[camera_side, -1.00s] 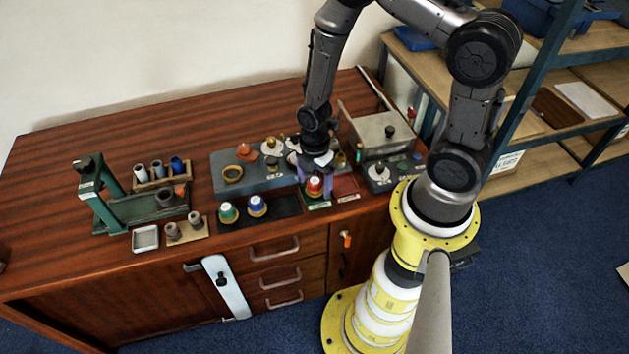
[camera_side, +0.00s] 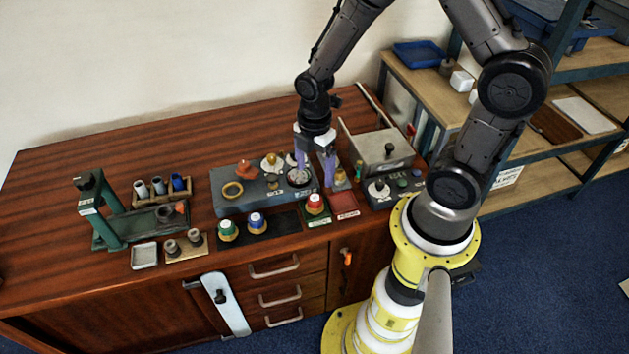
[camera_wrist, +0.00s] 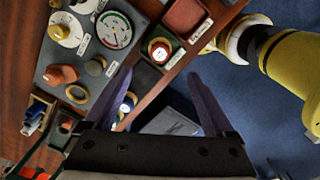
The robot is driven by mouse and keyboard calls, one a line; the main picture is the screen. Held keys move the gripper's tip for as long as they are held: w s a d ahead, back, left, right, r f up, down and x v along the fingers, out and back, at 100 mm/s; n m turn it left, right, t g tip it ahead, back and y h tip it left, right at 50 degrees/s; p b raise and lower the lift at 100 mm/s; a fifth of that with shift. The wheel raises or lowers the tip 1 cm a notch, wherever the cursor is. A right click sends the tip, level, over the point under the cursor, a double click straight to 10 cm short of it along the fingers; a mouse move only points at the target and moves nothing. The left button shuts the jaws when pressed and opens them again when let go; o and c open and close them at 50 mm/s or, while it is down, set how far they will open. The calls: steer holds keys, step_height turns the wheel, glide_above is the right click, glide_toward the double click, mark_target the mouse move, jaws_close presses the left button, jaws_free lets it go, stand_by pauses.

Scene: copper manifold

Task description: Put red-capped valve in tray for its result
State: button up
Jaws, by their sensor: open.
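The red-capped valve (camera_side: 315,201) stands upright in the small green tray (camera_side: 325,219), at the front of the bench. It also shows in the wrist view (camera_wrist: 159,50), beyond my fingertips. The red tray (camera_side: 345,206) is just right of the green one and is empty; it shows in the wrist view too (camera_wrist: 185,16). My gripper (camera_side: 317,184) has purple fingers, open and empty, above and behind the valve. In the wrist view the open gripper (camera_wrist: 160,76) has nothing between its fingertips.
A green-capped valve (camera_side: 228,230) and a blue-capped valve (camera_side: 256,222) stand on a dark mat to the left. A grey test block with a dial gauge (camera_side: 298,177) lies behind. A grey box (camera_side: 378,150) is at right. The bench's left rear is clear.

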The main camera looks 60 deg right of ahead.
steer(key=s+a+r+m+t, duration=0.25)
steer(key=r+m, duration=0.45)
steer(key=r, duration=0.8)
steer(key=s+a+r+m+t, duration=0.1)
steer(key=s+r+m+t, duration=0.2)
steer(key=s+r+m, duration=0.4)
steer(key=s+m, duration=0.1)
steer(key=s, duration=0.1)
steer(key=shift+s+r+m, duration=0.35)
steer(key=shift+r+m, duration=0.05)
